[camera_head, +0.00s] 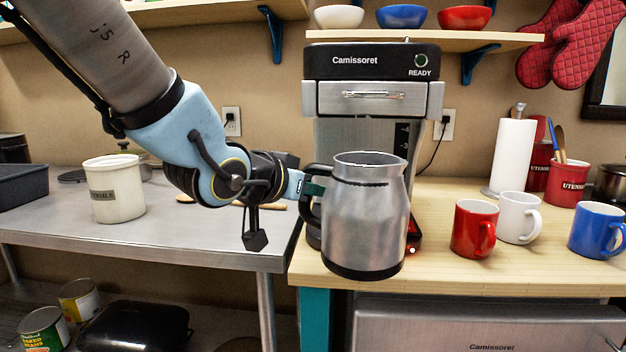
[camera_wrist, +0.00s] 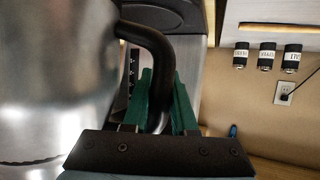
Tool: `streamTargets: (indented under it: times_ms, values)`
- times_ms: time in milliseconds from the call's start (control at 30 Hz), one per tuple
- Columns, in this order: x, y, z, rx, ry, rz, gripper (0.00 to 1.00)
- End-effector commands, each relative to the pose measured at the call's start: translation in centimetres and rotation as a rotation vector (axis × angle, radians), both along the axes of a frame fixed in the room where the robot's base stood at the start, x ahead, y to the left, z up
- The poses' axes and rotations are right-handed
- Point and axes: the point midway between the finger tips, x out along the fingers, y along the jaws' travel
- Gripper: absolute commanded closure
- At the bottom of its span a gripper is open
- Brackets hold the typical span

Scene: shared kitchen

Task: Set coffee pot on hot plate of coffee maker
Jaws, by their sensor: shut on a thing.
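A metal coffee pot (camera_head: 366,222) with a black base and handle hangs upright in front of the coffee maker (camera_head: 372,65). My gripper (camera_head: 316,190) is shut on the pot's black handle from the left. In the wrist view, the green fingers of my gripper (camera_wrist: 162,100) sit on both sides of the handle, and the pot (camera_wrist: 55,80) fills the left. The coffee maker stands on the wooden counter. The pot hides most of its lower part and its hot plate. A red-lit strip of the base shows at the pot's lower right.
A red mug (camera_head: 472,228), a white mug (camera_head: 516,218) and a blue mug (camera_head: 597,230) stand on the counter to the right. A white utensil crock (camera_head: 114,190) is on the metal table at left. A shelf with bowls (camera_head: 403,17) is above the coffee maker.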

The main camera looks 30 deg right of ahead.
Motion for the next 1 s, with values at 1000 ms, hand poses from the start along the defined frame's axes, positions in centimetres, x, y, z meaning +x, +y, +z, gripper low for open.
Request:
streamTargets:
  times_ms: [1000]
  values:
    - [5.4, -4.4, -0.5, -0.004, -0.001, 0.003, 1.0]
